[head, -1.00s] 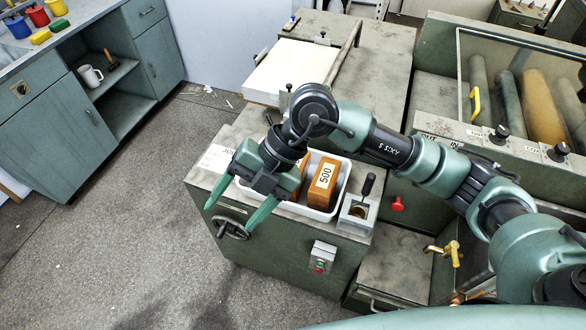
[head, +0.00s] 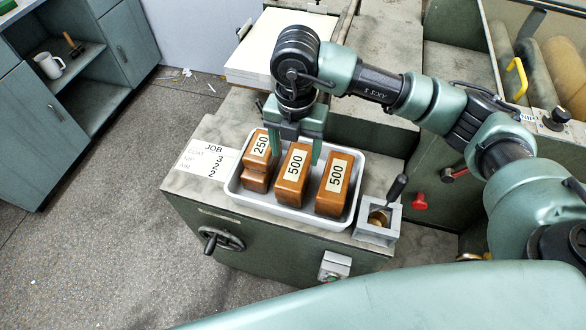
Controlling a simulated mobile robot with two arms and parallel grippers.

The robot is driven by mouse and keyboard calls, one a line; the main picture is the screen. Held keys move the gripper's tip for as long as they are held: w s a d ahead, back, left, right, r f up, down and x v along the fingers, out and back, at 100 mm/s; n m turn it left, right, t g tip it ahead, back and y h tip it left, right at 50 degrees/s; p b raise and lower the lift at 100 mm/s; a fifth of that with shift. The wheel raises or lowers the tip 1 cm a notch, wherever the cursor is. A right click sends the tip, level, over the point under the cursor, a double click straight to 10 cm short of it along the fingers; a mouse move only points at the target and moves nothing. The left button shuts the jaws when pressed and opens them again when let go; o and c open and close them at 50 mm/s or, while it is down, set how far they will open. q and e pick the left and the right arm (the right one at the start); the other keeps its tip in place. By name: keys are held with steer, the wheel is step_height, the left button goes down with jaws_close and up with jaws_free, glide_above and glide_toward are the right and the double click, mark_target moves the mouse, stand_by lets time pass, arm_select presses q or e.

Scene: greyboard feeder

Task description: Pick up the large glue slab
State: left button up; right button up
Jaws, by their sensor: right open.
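Two large orange-brown slabs labelled 500 stand in a white tray (head: 245,198): a middle one (head: 292,178) and a right one (head: 334,186). Smaller slabs labelled 250 (head: 258,160) sit at the tray's left, apparently one on another. My right gripper (head: 295,155) points down over the tray, open and empty. In the picture its fingers lie on either side of the far end of the middle 500 slab. I cannot tell whether they touch it or how low they reach. My left gripper is not in view.
A small metal pot with a black handle (head: 378,222) stands right of the tray. A job card (head: 208,160) lies on the bench top at left. A white sheet stack (head: 283,45) is behind. A handwheel (head: 222,239) is on the bench front.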

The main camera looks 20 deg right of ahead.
mark_target(295, 178)
steer(key=f, duration=0.2)
steer(key=f+p, duration=0.1)
steer(key=f, duration=0.1)
steer(key=s+f, duration=0.1)
steer(key=f, duration=0.1)
steer(key=shift+f+p, duration=0.15)
steer(key=shift+p, duration=0.15)
steer(key=shift+w+f, duration=0.1)
steer(key=shift+f, duration=0.15)
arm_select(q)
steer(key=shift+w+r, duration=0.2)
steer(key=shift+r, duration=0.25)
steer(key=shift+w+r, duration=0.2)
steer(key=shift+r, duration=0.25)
arm_select(e)
steer(key=shift+a+r, duration=0.1)
jaws_close()
